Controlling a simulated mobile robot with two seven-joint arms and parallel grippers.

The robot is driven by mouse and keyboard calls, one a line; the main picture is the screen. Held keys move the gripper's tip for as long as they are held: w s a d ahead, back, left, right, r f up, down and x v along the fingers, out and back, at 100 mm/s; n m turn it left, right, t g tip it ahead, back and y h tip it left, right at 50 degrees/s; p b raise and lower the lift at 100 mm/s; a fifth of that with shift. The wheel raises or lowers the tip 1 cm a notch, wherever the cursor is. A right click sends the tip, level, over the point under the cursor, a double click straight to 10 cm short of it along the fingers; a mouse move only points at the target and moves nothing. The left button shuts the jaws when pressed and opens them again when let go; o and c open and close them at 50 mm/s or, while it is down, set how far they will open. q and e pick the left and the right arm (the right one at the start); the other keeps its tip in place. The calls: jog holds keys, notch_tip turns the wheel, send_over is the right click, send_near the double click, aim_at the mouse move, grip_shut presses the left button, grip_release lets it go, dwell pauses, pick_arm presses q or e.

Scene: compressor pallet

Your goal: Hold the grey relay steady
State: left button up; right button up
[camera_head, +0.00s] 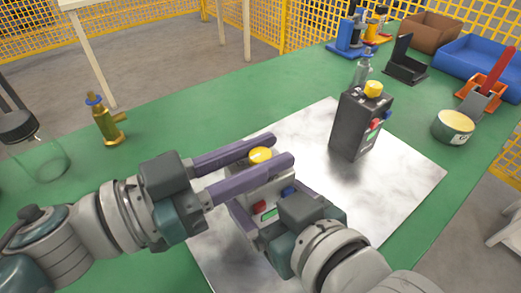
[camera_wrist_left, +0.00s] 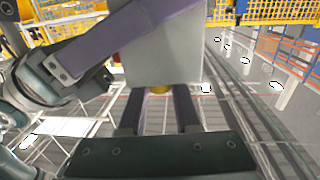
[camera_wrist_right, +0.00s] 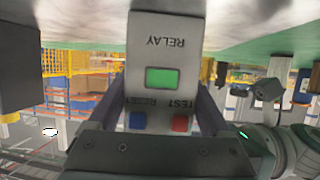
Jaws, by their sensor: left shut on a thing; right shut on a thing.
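The grey relay (camera_head: 272,195) stands on the pale metal plate (camera_head: 415,172), partly hidden by my grippers. My left gripper (camera_head: 268,150) reaches over its top, one finger on each side of the yellow knob (camera_head: 260,155). The left wrist view shows the relay's plain grey side (camera_wrist_left: 165,55). My right gripper (camera_wrist_right: 165,105) is shut on the relay's sides. In the right wrist view, the relay's face (camera_wrist_right: 165,48) shows upside down, with a green display, a blue button and a red button. In the head view, the right fingers are mostly hidden.
A dark box with a yellow knob (camera_head: 362,125) stands on the plate further right. A brass valve (camera_head: 107,122) stands at the left. A tin (camera_head: 453,127), an orange holder (camera_head: 480,100), a blue bin (camera_head: 485,65) and a cardboard box (camera_head: 430,32) line the right side of the green table.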

pick_arm(q)
grip_shut()
jog(key=shift+g, duration=0.3)
jog(key=m+g+h, duration=0.2)
jog(key=m+g, duration=0.2)
jog(key=g, duration=0.1)
jog(key=shift+d+f, duration=0.1)
jog(key=shift+f, duration=0.05)
jog(key=shift+m+g, duration=0.3)
jog(key=shift+g, duration=0.3)
jog(key=o, duration=0.8)
grip_release()
jog(key=shift+a, duration=0.25)
